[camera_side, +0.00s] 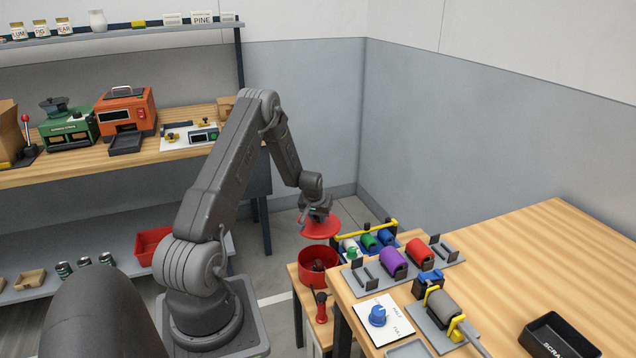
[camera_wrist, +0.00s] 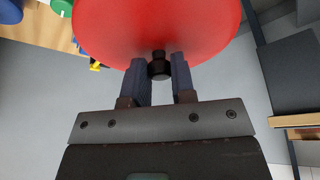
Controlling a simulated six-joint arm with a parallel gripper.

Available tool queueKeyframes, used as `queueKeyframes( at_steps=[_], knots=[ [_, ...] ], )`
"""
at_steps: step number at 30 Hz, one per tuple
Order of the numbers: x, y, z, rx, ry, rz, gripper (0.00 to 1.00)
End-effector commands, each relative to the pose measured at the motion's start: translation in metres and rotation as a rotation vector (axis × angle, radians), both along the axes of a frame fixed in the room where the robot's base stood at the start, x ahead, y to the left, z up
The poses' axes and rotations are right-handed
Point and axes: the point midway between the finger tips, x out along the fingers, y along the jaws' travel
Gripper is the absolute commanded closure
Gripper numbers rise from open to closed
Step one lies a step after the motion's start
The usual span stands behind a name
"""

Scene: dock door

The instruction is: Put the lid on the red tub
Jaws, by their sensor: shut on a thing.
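The red lid (camera_side: 322,227) is a round disc held above the red tub in the side view. In the wrist view the lid (camera_wrist: 155,25) fills the top middle, with a black knob (camera_wrist: 160,66) between the fingers. My gripper (camera_side: 316,213) is shut on that knob; its fingers (camera_wrist: 160,78) also show in the wrist view. The red tub (camera_side: 319,270) stands open on a small wooden stand below, with dark contents partly visible. The lid and the tub are apart, with a gap between them. The tub is not visible in the wrist view.
A red-handled tool (camera_side: 321,308) stands in front of the tub. A yellow-barred rack (camera_side: 366,230) stands close to the tub's right.

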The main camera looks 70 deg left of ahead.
Motion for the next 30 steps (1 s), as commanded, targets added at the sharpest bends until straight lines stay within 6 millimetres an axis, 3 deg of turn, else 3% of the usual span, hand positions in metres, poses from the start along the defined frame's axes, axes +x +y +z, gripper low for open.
queueKeyframes(
  at_steps=[1, 3, 7, 30],
  knots=[
    [0.000, 0.000, -0.020, -0.003, 0.003, -0.001, 1.00],
    [0.000, 0.000, -0.041, -0.002, 0.001, 0.000, 1.00],
    [0.000, 0.000, -0.067, 0.000, 0.000, -0.001, 1.00],
    [0.001, 0.001, -0.130, 0.001, -0.001, 0.000, 1.00]
  ],
)
